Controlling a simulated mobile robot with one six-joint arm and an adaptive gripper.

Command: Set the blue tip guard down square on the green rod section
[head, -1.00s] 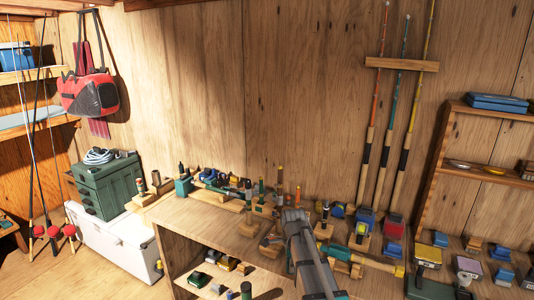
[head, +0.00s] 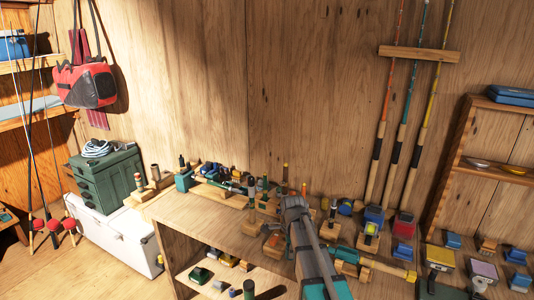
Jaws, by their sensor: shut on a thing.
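My arm's wrist (head: 297,215) reaches out over the bench, its far end among small tackle pieces. My gripper (head: 275,229) is small and dark at that end, partly hidden by the wrist. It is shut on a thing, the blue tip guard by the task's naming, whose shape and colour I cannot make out. Dark green upright pieces (head: 251,187) stand in wooden blocks just beyond the gripper. I cannot tell which one is the green rod section, or whether the held thing touches it.
Wooden blocks with small upright pieces crowd the bench's back edge. A teal and yellow tool (head: 372,265) lies right of my wrist, near blue and red boxes (head: 403,226). Bare bench top (head: 205,222) lies left of my arm. A green chest (head: 108,182) stands at far left.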

